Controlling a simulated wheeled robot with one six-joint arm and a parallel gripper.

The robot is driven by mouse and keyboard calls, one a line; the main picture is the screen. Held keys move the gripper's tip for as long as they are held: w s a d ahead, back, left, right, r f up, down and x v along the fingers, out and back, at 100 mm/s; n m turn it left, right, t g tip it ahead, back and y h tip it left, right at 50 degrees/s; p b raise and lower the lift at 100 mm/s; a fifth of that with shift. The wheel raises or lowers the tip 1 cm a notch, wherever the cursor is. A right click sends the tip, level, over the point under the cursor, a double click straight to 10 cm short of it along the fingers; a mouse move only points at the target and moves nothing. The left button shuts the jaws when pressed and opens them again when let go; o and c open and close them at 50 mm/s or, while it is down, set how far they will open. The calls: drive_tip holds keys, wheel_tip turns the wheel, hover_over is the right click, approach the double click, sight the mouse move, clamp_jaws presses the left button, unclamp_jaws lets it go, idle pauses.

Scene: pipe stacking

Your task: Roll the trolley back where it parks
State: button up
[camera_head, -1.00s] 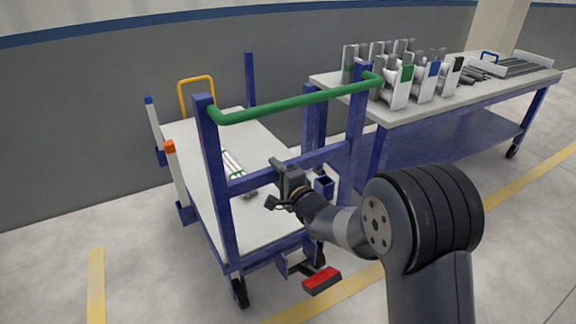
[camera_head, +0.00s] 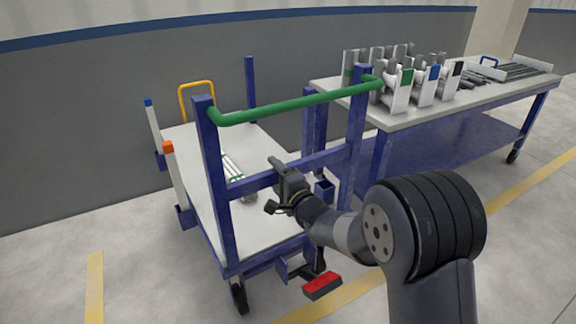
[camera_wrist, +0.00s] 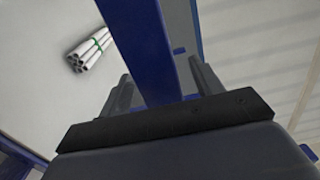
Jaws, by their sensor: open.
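The trolley has a white deck (camera_head: 190,155), a blue frame and a green push handle (camera_head: 300,104). It stands on the floor in the middle left of the head view. A blue crossbar (camera_head: 325,158) runs below the handle and shows between my fingers in the wrist view (camera_wrist: 145,50). My gripper (camera_head: 281,168) is open at this crossbar, one finger on each side (camera_wrist: 162,85). I cannot tell whether either finger touches it. A red pedal (camera_head: 322,286) sticks out low at the trolley's near end.
A bundle of white pipes (camera_wrist: 91,49) with green bands lies on the deck. A blue-framed bench (camera_head: 410,116) with pipe racks stands close at right. A grey wall (camera_head: 80,130) runs behind. Yellow floor lines (camera_head: 95,285) lie left and right of the trolley.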

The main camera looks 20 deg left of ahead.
drive_tip(key=v, duration=1.2)
idle(0.3)
drive_tip(key=x, duration=1.1)
drive_tip(key=shift+w+a, duration=0.25)
drive_tip(key=shift+a, duration=0.05)
drive_tip(key=shift+w+a+r+p, duration=0.1)
drive_tip(key=shift+a+r+p, duration=0.1)
drive_tip(key=shift+p, duration=0.1)
drive_tip(key=shift+d+r, duration=0.1)
drive_tip(key=shift+r, duration=0.2)
drive_tip(key=shift+d, duration=0.1)
